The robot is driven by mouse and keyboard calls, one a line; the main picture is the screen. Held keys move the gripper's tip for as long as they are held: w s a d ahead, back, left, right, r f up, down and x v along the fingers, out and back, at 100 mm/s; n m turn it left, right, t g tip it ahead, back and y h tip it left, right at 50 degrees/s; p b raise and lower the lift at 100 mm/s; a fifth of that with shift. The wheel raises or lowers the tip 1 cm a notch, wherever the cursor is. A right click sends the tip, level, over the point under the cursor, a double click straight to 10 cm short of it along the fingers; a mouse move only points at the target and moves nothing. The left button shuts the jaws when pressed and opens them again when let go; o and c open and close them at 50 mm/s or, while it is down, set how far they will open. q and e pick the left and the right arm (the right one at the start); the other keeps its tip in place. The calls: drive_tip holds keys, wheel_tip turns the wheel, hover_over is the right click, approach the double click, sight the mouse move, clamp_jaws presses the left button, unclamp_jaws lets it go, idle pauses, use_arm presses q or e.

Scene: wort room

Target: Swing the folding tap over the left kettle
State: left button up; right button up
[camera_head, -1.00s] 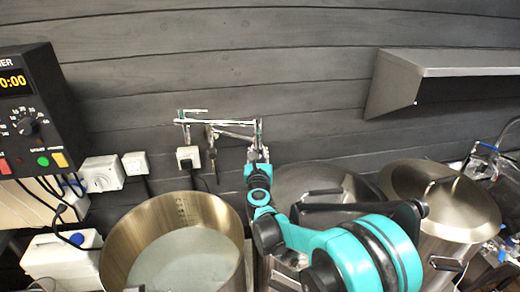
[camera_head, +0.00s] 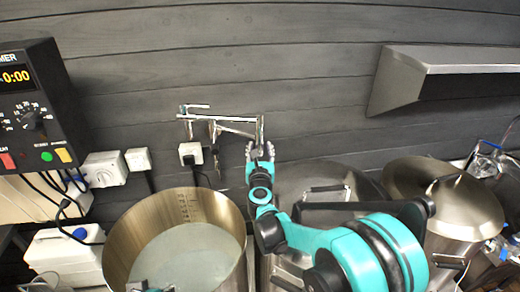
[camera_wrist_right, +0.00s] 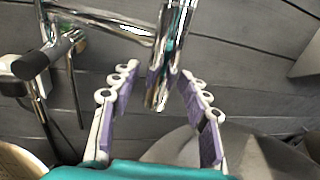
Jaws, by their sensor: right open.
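The chrome folding tap (camera_head: 225,121) is mounted on the dark plank wall. Its arm reaches right, and its spout (camera_head: 260,130) hangs down at the right end, beyond the left kettle's right rim. The left kettle (camera_head: 119,246) is open and holds cloudy liquid. My right gripper (camera_head: 260,150) is open just below the tap arm's end. In the right wrist view the spout (camera_wrist_right: 172,50) hangs between the spread fingers of the right gripper (camera_wrist_right: 160,76), with gaps visible on both sides. A small teal part of my left arm shows at the bottom edge; its jaws cannot be made out.
Two lidded steel kettles, one in the middle (camera_head: 350,177) and one at the right (camera_head: 446,198), stand beside the left kettle. A metal shelf (camera_head: 450,62) juts from the wall. A control box (camera_head: 35,105), sockets (camera_head: 104,168) and a white canister (camera_head: 64,257) are at the left.

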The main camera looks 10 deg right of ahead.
drive_tip(key=s+a, duration=0.2)
drive_tip(key=s, duration=0.9)
drive_tip(key=shift+s, duration=0.35)
